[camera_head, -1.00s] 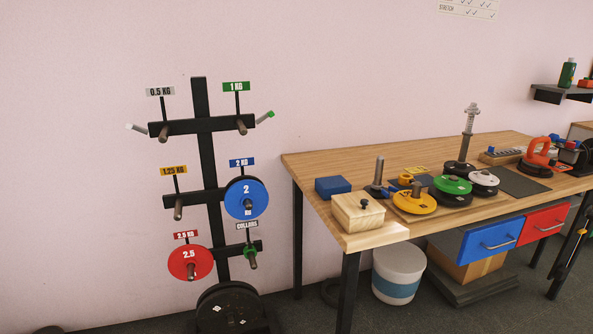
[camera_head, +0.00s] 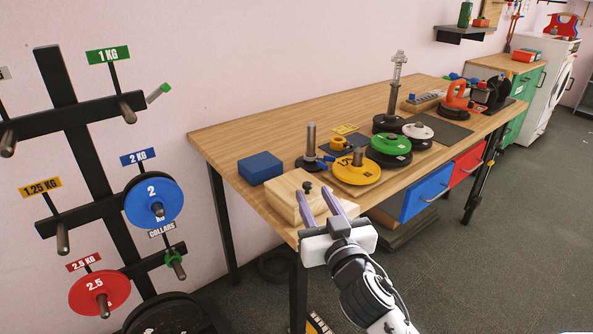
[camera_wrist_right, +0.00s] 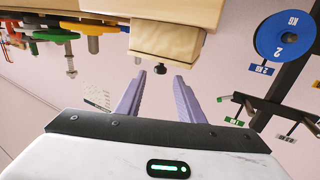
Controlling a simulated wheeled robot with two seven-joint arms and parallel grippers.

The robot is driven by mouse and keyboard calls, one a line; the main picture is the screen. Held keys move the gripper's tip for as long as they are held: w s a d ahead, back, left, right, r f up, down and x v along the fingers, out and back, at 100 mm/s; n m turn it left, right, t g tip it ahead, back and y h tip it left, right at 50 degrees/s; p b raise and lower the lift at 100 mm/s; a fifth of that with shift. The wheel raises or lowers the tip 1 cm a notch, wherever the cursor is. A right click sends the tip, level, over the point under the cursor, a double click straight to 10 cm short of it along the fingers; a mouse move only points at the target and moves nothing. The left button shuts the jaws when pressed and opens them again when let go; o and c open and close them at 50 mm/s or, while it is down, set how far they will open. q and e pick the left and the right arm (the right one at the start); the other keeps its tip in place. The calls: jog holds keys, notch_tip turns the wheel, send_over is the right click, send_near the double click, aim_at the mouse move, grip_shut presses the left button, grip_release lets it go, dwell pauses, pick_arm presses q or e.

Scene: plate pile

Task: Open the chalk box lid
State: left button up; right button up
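The chalk box (camera_head: 284,195) is a pale wooden box with a dark round knob (camera_head: 307,186) on its lid. It stands at the near left corner of the table, and its lid looks closed. My right gripper (camera_head: 321,203) is in front of the box, its two purple fingers spread apart and pointing towards it. In the right wrist view the box (camera_wrist_right: 166,40) and its knob (camera_wrist_right: 160,68) show upside down beyond the open fingers (camera_wrist_right: 158,95), with nothing between them. The fingers partly cover the box in the head view. My left gripper is in neither view.
A blue block (camera_head: 260,168) sits behind the box. Yellow (camera_head: 357,172), green (camera_head: 390,146) and white (camera_head: 417,132) plates and posts stand to its right on the wooden table (camera_head: 240,130). A plate rack (camera_head: 90,170) stands at left.

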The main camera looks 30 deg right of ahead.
aim_at(302, 174)
jog(key=p+x, duration=0.1)
jog(key=x, duration=0.9)
grip_shut()
